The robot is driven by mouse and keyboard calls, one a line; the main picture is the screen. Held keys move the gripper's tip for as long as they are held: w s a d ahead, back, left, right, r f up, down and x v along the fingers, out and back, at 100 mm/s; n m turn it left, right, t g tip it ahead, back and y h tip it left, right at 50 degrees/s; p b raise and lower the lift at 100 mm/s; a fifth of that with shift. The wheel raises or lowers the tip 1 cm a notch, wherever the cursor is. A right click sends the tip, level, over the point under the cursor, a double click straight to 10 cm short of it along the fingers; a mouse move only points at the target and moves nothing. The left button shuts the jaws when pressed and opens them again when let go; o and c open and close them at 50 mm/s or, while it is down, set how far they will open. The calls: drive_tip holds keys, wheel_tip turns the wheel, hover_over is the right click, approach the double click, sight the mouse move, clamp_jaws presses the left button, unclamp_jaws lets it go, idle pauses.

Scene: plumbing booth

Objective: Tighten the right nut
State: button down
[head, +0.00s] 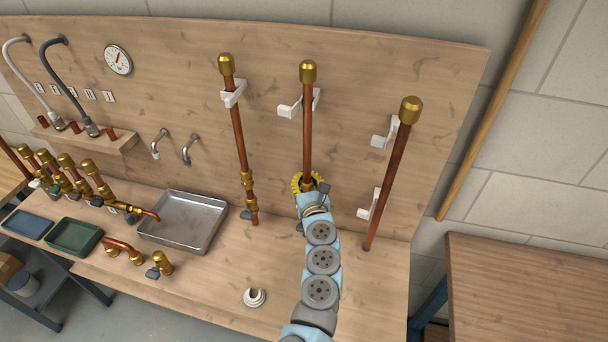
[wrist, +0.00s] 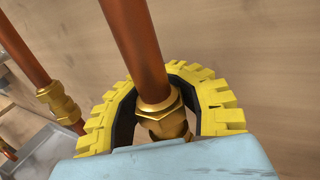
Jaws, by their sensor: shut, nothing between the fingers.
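A brass hex nut (wrist: 158,106) sits around the middle copper pipe (head: 307,130), low on it, with more brass fitting below. My gripper (head: 308,182) is at this nut. In the wrist view its yellow, segmented fingers (wrist: 157,76) curve around the pipe and nut like a ring. Dark inner faces show, with gaps between them and the nut. The fingertips are hidden behind the pipe. The gripper is shut with nothing pinched. In the head view the nut is mostly hidden by my gripper. Another brass fitting with nuts (head: 247,182) is on the left copper pipe (head: 238,130).
A right copper pipe (head: 387,185) leans close to my arm, near white clips (head: 368,204). A metal tray (head: 186,222) and a white ring-shaped part (head: 255,297) lie on the bench. The wooden back panel (head: 440,130) stands behind the pipes. Bench front right of the arm is clear.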

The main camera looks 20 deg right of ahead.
drive_tip(key=m+h, duration=0.1)
drive_tip(key=m+g+h, duration=0.1)
drive_tip(key=h, duration=0.1)
drive_tip(key=m+h, duration=0.1)
drive_tip(key=shift+s+d+f, duration=0.1)
drive_tip(key=shift+d, duration=0.2)
drive_tip(key=m+g+h+b, duration=0.1)
drive_tip(key=h+b, duration=0.1)
drive_tip(key=shift+d+f+m+g+h, duration=0.1)
drive_tip(key=shift+d+m+g+h, duration=0.05)
drive_tip(key=shift+m+g+h, duration=0.25)
drive_tip(key=shift+s+d+m+g+h+b, duration=0.2)
drive_tip(key=shift+m+g+h+b, duration=0.6)
drive_tip(key=shift+h+b, duration=0.25)
drive_tip(key=m+g+h+b, duration=0.2)
drive_tip(key=m+g+b, duration=0.1)
drive_tip(key=g+b, duration=0.1)
drive_tip(key=s+m+g+h+b, duration=0.1)
drive_tip(key=m+g+h+b, duration=0.1)
drive_tip(key=g+b, duration=0.2)
drive_tip(key=m+g+h+b, duration=0.2)
drive_tip(key=m+g+b, duration=0.1)
drive_tip(key=b, duration=0.6)
drive_tip(key=shift+s+d+m+g, duration=0.3)
drive_tip(key=shift+s+d+g, duration=0.05)
drive_tip(key=shift+s+g, duration=0.05)
drive_tip(key=shift+s+m+g+b, duration=0.15)
drive_tip(key=shift+m+g+b, duration=0.25)
drive_tip(key=shift+g+b, duration=0.3)
